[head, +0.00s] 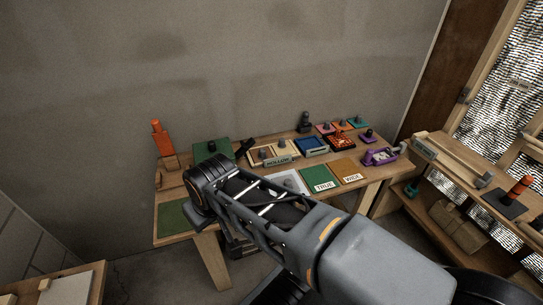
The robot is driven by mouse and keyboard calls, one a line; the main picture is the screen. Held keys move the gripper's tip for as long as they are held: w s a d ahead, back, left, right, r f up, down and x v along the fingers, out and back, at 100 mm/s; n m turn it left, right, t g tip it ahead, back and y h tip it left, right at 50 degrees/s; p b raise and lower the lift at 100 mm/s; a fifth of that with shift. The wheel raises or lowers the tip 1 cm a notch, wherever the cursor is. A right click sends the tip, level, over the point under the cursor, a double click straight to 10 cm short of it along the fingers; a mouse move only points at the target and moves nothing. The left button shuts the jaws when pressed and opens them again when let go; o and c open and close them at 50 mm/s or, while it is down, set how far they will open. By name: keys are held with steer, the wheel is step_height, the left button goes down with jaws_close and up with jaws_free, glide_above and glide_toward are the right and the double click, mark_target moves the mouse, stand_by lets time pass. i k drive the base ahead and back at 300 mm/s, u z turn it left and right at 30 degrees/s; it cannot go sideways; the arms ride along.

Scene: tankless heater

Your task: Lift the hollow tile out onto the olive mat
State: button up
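A shallow wooden tray labelled HOLLOW (278,161) stands on the workbench, just beyond my arm. Pale tiles with grey knobs sit in it. I cannot tell for sure which of them is the hollow tile (264,153). The olive mat (172,219) lies flat at the bench's front left corner, and its visible part is bare. My arm reaches across the bench from the lower right and covers the area between the mat and the tray. I cannot make out my gripper's fingers; they seem hidden behind the arm.
Green TRUE (319,179) and tan WIDE (347,170) mats lie right of my arm. A blue tray (311,146), an orange piece (340,142) and a purple holder (379,156) stand further right. An orange-topped tool (158,137) rises at the back left.

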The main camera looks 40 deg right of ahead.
mark_target(283, 148)
steer(key=z, duration=3.2)
steer(key=i, duration=1)
steer(key=u, duration=2.75)
steer(key=i, duration=0.4)
